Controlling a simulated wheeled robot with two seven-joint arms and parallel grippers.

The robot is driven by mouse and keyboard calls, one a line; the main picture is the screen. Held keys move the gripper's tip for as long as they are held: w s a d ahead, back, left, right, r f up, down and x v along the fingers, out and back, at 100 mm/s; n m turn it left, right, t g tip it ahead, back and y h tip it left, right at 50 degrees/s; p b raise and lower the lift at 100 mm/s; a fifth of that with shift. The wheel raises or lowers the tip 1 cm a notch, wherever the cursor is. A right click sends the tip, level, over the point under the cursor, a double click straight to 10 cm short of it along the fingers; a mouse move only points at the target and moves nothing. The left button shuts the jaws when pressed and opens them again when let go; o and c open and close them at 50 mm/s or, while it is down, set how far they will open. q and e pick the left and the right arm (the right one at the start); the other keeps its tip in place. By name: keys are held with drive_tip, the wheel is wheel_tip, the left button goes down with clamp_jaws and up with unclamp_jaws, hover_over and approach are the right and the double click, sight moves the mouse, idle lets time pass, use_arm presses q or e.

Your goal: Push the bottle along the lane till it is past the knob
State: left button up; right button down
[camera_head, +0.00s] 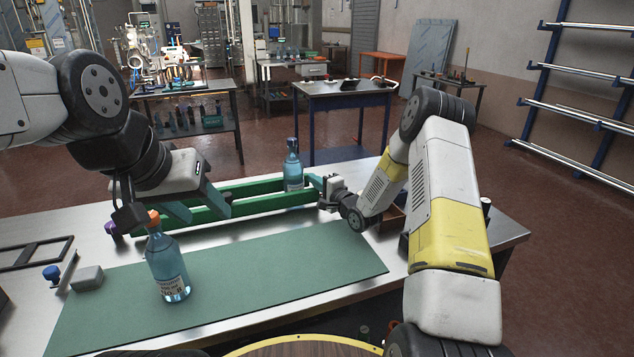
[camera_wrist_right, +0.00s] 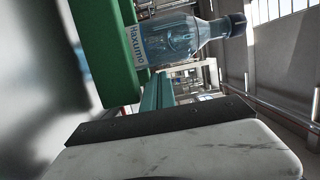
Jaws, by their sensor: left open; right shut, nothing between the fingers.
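A clear blue bottle with a dark blue cap (camera_head: 292,171) stands upright at the right end of the lane between two green rails (camera_head: 250,187). In the right wrist view the bottle (camera_wrist_right: 175,40) appears sideways beside a green rail (camera_wrist_right: 108,50). My right gripper (camera_head: 314,182) is shut and empty, just right of the bottle; I cannot tell whether it touches. Its teal finger shows in the wrist view (camera_wrist_right: 156,95). A purple knob (camera_head: 111,229) is at the lane's left end. My left gripper (camera_head: 199,206) is open and empty, over the lane's left half.
A second blue bottle with an orange cap (camera_head: 166,262) stands on the green mat (camera_head: 270,265) in front of the lane. A blue knob (camera_head: 52,273) and a grey block (camera_head: 87,278) are at the table's left. The mat's right part is clear.

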drive_tip(key=shift+x, duration=0.9)
drive_tip(key=s+a, duration=0.2)
drive_tip(key=a, duration=0.5)
drive_tip(key=s+a, duration=0.2)
drive_tip(key=a, duration=0.6)
drive_tip(key=s+a, duration=0.2)
drive_tip(key=a, duration=0.5)
drive_tip(key=shift+s+a, duration=0.1)
drive_tip(key=shift+a, duration=0.25)
use_arm(q)
drive_tip(key=shift+s, duration=0.15)
use_arm(e)
drive_tip(key=shift+s, duration=0.1)
